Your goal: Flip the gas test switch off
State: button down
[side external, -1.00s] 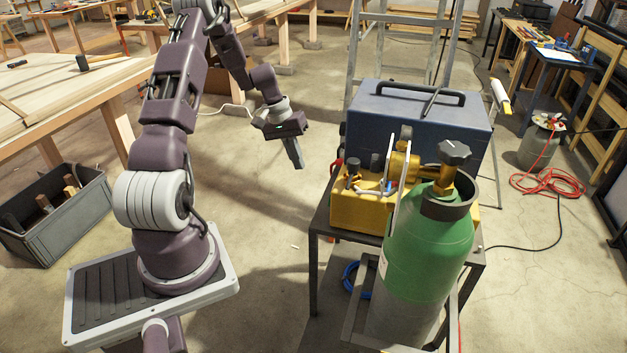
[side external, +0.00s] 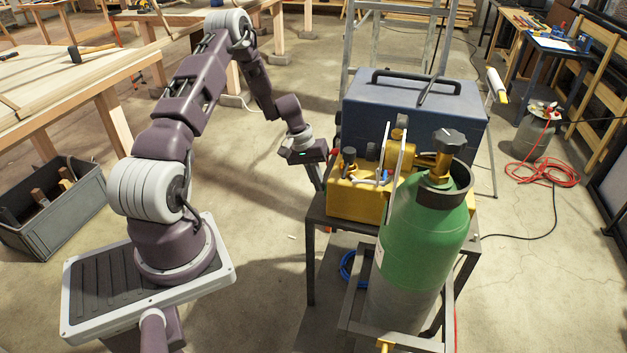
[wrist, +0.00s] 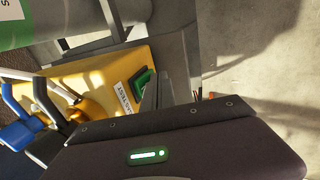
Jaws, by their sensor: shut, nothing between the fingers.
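The yellow box (side external: 345,203) stands on a metal cart. In the wrist view its yellow top (wrist: 95,65) shows a white label (wrist: 124,97) whose text appears upside down and reads like "gas test". A green switch (wrist: 141,82) in a dark frame sits beside the label; I cannot tell its position. My gripper (side external: 321,186) is at the left edge of the box in the side view, fingers pointing down. In the wrist view the grey fingers (wrist: 154,92) are shut and empty, close beside the switch and partly covering its surroundings. Whether they touch it is unclear.
A green gas cylinder (side external: 425,235) with a black knob stands in front of the box. A blue case (side external: 410,115) stands behind it. In the wrist view, blue and black levers (wrist: 18,133) are at the left. Open floor (side external: 270,260) lies left of the cart.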

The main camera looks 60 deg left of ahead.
jog(key=shift+w+d+f, duration=0.15)
jog(key=shift+w+d, duration=0.05)
dwell(0.4)
jog(key=shift+r, duration=0.85)
